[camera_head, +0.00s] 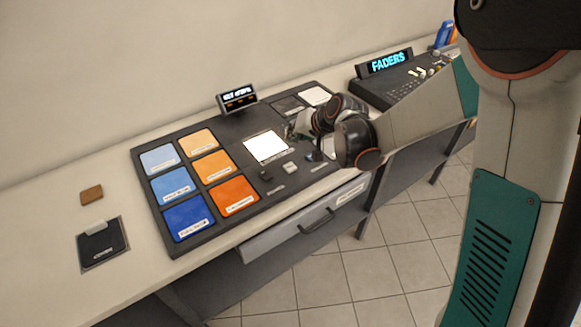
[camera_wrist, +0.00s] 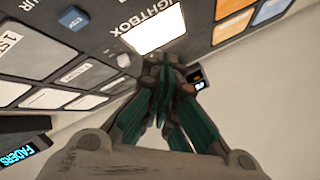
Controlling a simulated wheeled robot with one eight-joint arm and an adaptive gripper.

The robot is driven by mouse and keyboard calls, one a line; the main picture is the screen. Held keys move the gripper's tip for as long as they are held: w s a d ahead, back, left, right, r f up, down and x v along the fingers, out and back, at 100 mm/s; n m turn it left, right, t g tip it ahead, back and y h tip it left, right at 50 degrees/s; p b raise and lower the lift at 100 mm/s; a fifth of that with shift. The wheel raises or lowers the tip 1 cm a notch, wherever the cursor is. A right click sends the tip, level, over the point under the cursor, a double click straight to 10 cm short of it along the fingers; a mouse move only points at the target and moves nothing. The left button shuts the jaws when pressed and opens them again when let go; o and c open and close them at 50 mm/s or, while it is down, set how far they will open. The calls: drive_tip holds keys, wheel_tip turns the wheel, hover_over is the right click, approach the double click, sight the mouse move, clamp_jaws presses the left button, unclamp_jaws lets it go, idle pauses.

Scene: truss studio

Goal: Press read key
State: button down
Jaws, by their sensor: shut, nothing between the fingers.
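My gripper (camera_wrist: 163,62) is shut and empty in the wrist view, its tips over the dark panel beside the glowing lightbox (camera_wrist: 155,30). In the head view its green fingers (camera_head: 300,126) are partly hidden by my wrist. Small keys sit on the panel's front part: a dark key (camera_head: 266,176), a pale key (camera_head: 290,167) and a blue-topped key (camera_head: 313,156). The wrist view shows a blue key (camera_wrist: 75,18) and a pale key (camera_wrist: 124,60). I cannot read which one is the read key. Whether the fingertips touch the panel is unclear.
Blue and orange tiles (camera_head: 212,166) fill the panel's left side. A small display (camera_head: 237,97) stands behind it. A console with a "FADERS" sign (camera_head: 388,62) is at the right. A drawer handle (camera_head: 316,221) juts out in front. A dark pad (camera_head: 101,245) lies at the left.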

sight(293, 165)
drive_tip(key=shift+f+b, duration=3.05)
drive_tip(key=shift+f, duration=1.35)
drive_tip(key=shift+f+b, duration=0.4)
drive_tip(key=shift+f+b, duration=0.35)
drive_tip(key=shift+b, duration=0.05)
drive_tip(key=shift+r, duration=0.1)
drive_tip(key=shift+r+p, duration=0.55)
drive_tip(key=shift+r, duration=0.2)
drive_tip(key=shift+r+p, duration=1.6)
drive_tip(key=shift+r, duration=0.85)
